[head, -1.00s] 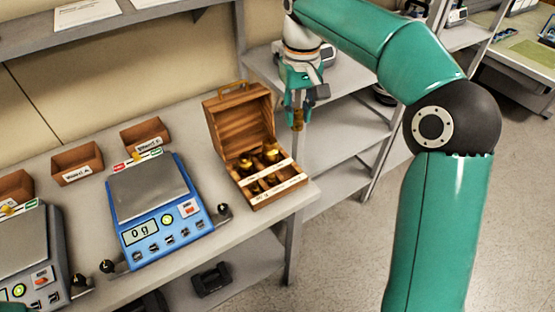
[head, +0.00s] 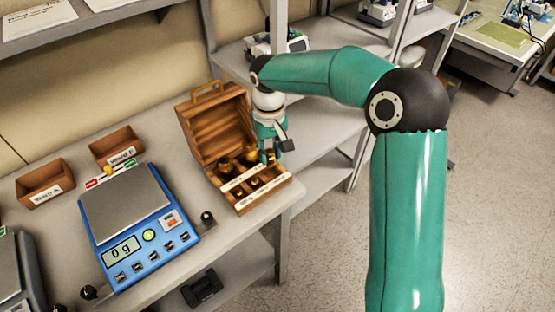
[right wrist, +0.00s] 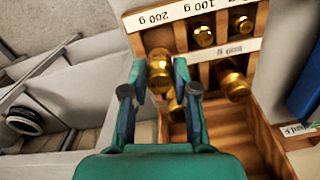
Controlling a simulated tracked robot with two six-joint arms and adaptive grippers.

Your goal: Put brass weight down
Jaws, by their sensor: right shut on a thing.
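My right gripper (head: 268,157) is at the right side of the open wooden weight box (head: 243,208). In the right wrist view its fingertips (right wrist: 161,85) are closed on a brass weight (right wrist: 159,68), which lies between them at the box's compartments. Whether the weight touches the box floor cannot be told. Other brass weights (right wrist: 233,82) stand in the box, some in the row with the "200 g" and "100 g" label strip (right wrist: 190,10). A blue scale (head: 138,215) left of the box reads 0 g, and its plate is empty. My left gripper is not in view.
The box's raised lid (head: 215,125) stands behind the compartments, close to my right gripper. Small brown trays (head: 116,146) line the back of the bench. A grey shelf rack (head: 318,130) is to the right. The bench edge runs just right of the box.

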